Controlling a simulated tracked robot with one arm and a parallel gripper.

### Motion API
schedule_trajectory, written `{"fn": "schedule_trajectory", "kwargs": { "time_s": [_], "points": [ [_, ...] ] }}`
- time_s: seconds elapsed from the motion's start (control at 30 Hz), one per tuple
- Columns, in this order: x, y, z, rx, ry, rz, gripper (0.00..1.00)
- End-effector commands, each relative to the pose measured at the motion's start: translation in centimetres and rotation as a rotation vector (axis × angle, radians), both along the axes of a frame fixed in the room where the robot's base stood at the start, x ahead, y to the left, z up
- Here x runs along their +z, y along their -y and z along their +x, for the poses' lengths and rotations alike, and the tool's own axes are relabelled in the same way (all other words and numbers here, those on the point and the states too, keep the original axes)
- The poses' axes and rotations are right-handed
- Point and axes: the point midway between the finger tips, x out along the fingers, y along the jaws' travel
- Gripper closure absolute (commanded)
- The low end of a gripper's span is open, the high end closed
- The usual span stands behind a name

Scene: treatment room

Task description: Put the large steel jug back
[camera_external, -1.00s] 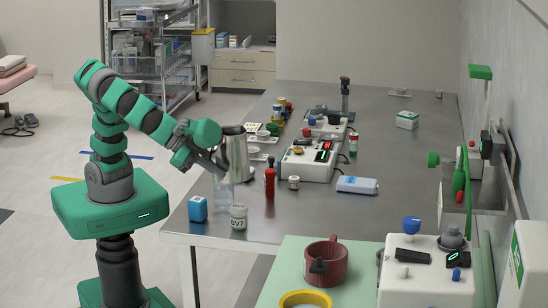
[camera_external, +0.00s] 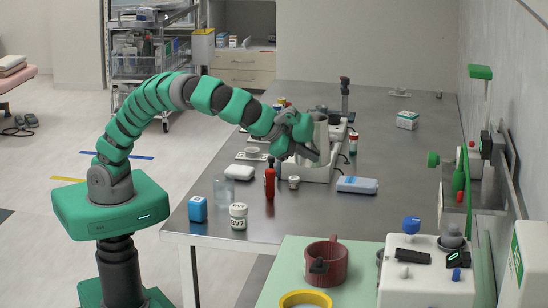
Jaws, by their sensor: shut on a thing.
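The large steel jug (camera_external: 321,132) is at the middle of the steel table, partly hidden behind my gripper. My gripper (camera_external: 312,153) is shut on it. The jug looks upright, in front of or over the white device (camera_external: 317,174). I cannot tell whether its base touches anything.
On the steel table (camera_external: 390,140) a red bottle (camera_external: 269,182), a small jar (camera_external: 294,182) and a blue-and-white box (camera_external: 357,185) stand near the jug. A clear glass (camera_external: 223,190), a blue box (camera_external: 197,209) and a labelled jar (camera_external: 238,216) are at the front left. The table's right side is mostly clear.

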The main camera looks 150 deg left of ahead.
Motion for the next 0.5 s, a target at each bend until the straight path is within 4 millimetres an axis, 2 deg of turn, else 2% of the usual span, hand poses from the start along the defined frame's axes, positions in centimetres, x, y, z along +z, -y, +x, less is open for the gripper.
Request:
{"fn": "schedule_trajectory", "kwargs": {
  "time_s": [0.17,0.5],
  "points": [
    [0.1,-1.7,-0.3,0.021,-0.001,0.000,1.00],
    [-2.6,-1.6,-0.3,0.020,-0.001,0.001,1.00]
  ]
}}
